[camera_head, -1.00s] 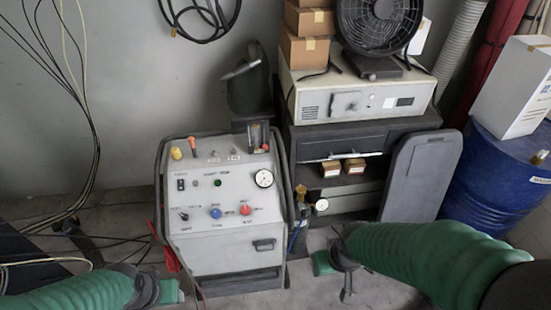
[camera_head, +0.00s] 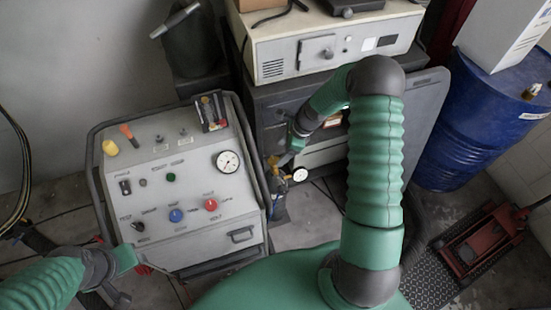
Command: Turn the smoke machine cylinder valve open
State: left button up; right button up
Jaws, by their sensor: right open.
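The smoke machine (camera_head: 185,185) is a grey cart with a sloped panel, a white gauge, and red and blue knobs. A slim dark gas cylinder (camera_head: 279,208) stands upright against its right side. A brass valve (camera_head: 273,161) is at the cylinder's top, with a small round gauge (camera_head: 300,174) beside it. My right gripper (camera_head: 285,160) is open and close beside the valve; whether it touches cannot be told, as the fingers are small and dark. My left arm (camera_head: 45,285) shows at the lower left, but its fingers do not show.
A dark cabinet (camera_head: 265,102) stands right behind the cylinder, carrying a beige unit (camera_head: 330,45). A dark board (camera_head: 428,110) leans at its right. A blue barrel (camera_head: 455,135) and a red floor jack (camera_head: 480,240) are farther right. Floor between the cylinder and my right arm is narrow.

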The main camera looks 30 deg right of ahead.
aim_at(275, 160)
jog(key=x, duration=0.3)
jog(key=d+x, duration=0.1)
jog(key=x, duration=0.2)
jog(key=shift+w+d+f, duration=0.15)
jog(key=shift+w, duration=0.1)
jog(key=shift+d+f, duration=0.15)
jog(key=shift+f, duration=0.3)
jog(key=shift+a+r, duration=0.1)
jog(key=shift+a, duration=0.2)
jog(key=shift+a+r, duration=0.1)
jog(key=shift+a, duration=0.2)
jog(key=c, duration=0.8)
pick_arm(q)
jog(key=shift+w+d, duration=0.25)
jog(key=shift+d, duration=0.2)
pick_arm(e)
jog(key=shift+d, duration=0.3)
jog(key=c, duration=0.5)
